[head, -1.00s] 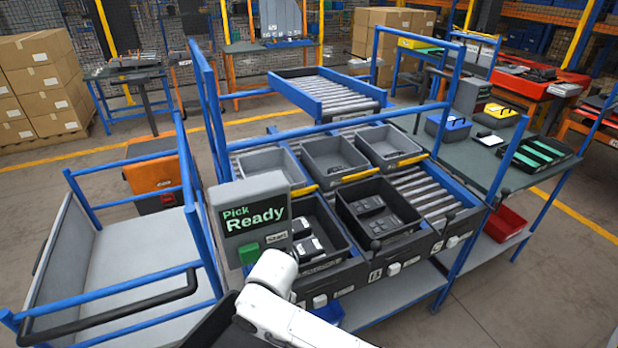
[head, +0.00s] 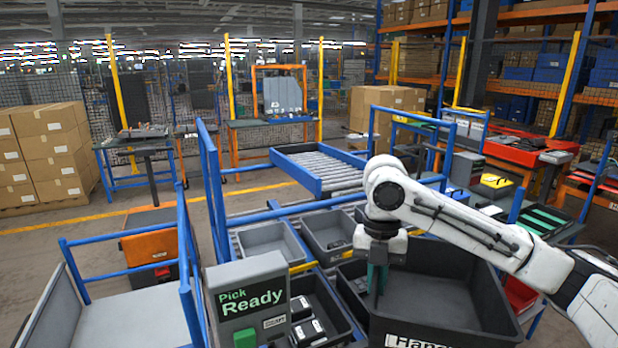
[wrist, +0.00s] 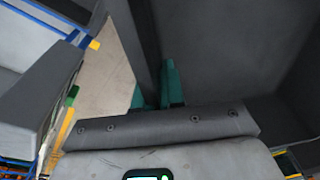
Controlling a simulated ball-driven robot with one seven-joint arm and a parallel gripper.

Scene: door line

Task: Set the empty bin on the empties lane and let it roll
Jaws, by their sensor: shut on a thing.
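A large dark grey bin (head: 440,298), empty inside, hangs tilted in front of the rack at the lower right of the head view. A white label, partly cut off, is on its near wall. My gripper (head: 377,280) has its green fingers shut on the bin's left wall. The wrist view shows the fingers (wrist: 160,88) on either side of that wall, with the bin's dark inside (wrist: 225,60) to the right. A roller lane (head: 325,168) with blue side rails runs behind the rack. The bin hides most of the rack's right part.
Grey bins (head: 270,242) stand in the rack's upper row, and a black bin with parts (head: 315,310) is below. The Pick Ready panel (head: 250,300) stands at the left. Blue posts and rails (head: 208,180) frame the rack. A side table (head: 560,232) is at the right.

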